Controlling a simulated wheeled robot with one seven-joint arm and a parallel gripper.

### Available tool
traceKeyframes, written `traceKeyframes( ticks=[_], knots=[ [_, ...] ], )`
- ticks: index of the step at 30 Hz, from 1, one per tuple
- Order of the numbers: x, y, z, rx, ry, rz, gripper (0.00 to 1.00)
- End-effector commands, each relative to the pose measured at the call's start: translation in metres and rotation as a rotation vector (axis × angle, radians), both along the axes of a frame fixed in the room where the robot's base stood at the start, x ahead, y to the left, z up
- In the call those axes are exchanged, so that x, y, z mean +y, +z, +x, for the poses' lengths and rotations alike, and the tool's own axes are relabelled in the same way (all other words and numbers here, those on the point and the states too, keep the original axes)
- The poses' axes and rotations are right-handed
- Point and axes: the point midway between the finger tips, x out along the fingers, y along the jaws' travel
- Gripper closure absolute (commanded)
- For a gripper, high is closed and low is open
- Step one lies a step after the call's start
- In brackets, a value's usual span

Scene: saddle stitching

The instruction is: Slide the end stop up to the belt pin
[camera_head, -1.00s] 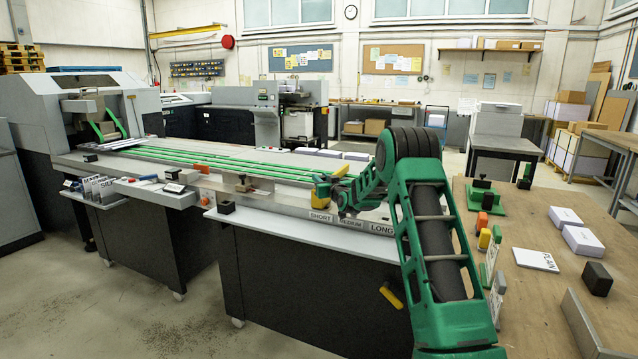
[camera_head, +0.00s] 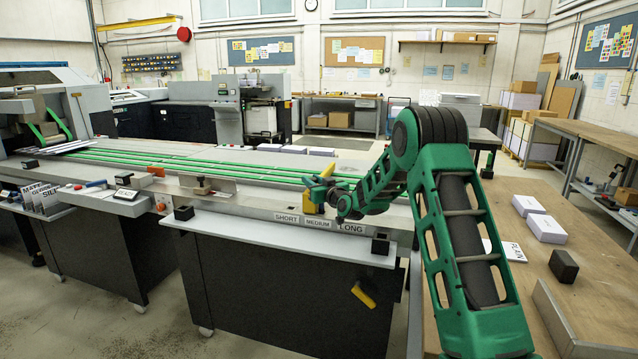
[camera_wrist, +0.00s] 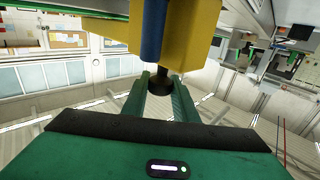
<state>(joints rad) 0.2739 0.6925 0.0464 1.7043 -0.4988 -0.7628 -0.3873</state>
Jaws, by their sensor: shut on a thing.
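The end stop (camera_head: 311,197) shows as a yellow block on the feeder's front rail, above the MEDIUM label (camera_head: 318,223). In the wrist view the yellow block (camera_wrist: 205,35) has a blue strip on it and a dark knob (camera_wrist: 168,88) below. My gripper (camera_head: 322,189) is at the block; its green fingers (camera_wrist: 160,98) stand either side of the knob and are shut on it. The green belts (camera_head: 215,160) run along the machine to the left. I cannot make out the belt pin for certain.
SHORT (camera_head: 287,218) and LONG (camera_head: 351,228) labels flank the MEDIUM one. A wooden table (camera_head: 515,290) with paper stacks stands close on the right.

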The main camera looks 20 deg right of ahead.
Motion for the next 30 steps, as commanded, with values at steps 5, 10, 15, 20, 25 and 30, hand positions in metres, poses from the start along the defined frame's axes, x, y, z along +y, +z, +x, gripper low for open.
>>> traceKeyframes(
  ticks=[5, 10, 15, 20, 25, 30],
  knots=[
    [0.000, -0.001, 0.000, 0.001, 0.000, -0.003, 1.00],
    [0.000, -0.001, 0.000, 0.001, -0.001, -0.003, 0.72],
    [0.002, 0.000, 0.000, 0.001, 0.001, -0.003, 0.55],
    [0.003, 0.000, 0.000, 0.000, 0.002, -0.002, 0.55],
    [0.001, 0.000, -0.009, 0.001, 0.002, -0.001, 0.55],
    [-0.002, 0.000, -0.036, 0.002, 0.001, 0.000, 0.55]
  ],
)
